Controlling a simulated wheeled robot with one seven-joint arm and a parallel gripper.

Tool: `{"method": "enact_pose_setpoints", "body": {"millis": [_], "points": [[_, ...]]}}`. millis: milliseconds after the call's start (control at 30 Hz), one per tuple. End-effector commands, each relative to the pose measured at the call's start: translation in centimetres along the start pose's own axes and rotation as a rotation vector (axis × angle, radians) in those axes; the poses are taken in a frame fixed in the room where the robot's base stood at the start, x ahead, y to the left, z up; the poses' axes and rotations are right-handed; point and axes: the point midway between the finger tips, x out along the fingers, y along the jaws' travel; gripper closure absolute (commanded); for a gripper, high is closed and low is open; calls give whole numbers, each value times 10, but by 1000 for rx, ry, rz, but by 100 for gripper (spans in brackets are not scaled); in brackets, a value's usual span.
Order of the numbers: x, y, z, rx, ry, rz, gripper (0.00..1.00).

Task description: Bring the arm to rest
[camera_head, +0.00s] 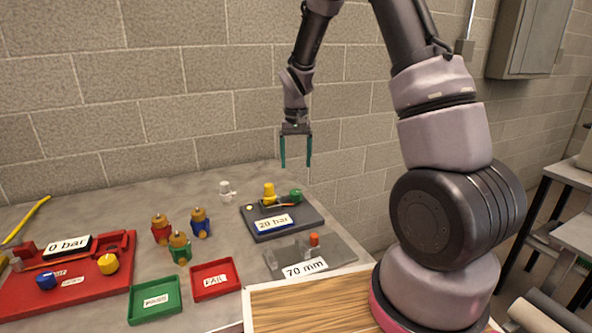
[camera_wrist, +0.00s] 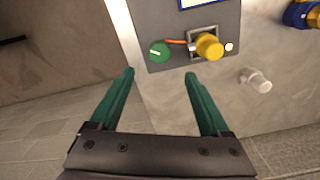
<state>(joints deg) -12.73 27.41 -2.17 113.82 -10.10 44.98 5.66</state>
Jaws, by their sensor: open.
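My gripper (camera_head: 296,150) hangs in the air above the back edge of the table, pointing down, with its two green fingers apart. In the wrist view my gripper (camera_wrist: 163,88) is open and nothing is between the fingers. Below it is the dark grey fixture labelled 20 bar (camera_head: 283,217), which bears a yellow knob (camera_head: 269,190) and a green knob (camera_head: 295,195). The wrist view also shows that yellow knob (camera_wrist: 209,46) and green knob (camera_wrist: 159,52), beyond the fingertips and apart from them.
A red fixture labelled 0 bar (camera_head: 30,300), a green tray (camera_head: 154,300), a red tray (camera_head: 215,279), several valves (camera_head: 179,248), a white fitting (camera_head: 226,189) and a grey plate labelled 70 mm (camera_head: 340,252) stand on the table. A block wall (camera_head: 150,90) rises behind.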

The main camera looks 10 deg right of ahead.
Motion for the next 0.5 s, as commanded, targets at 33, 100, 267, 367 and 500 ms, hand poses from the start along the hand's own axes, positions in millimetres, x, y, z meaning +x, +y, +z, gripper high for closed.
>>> {"method": "enact_pose_setpoints", "body": {"millis": [33, 100, 267, 367, 500], "points": [[-1, 0, 0, 0, 0, 0, 19], [-2, 0, 0, 0, -1, 1, 19], [-1, 0, 0, 0, -1, 1, 19], [-5, 1, 1, 2, 4, -3, 19], [-36, 7, 7, 21, 39, -26, 19]]}}
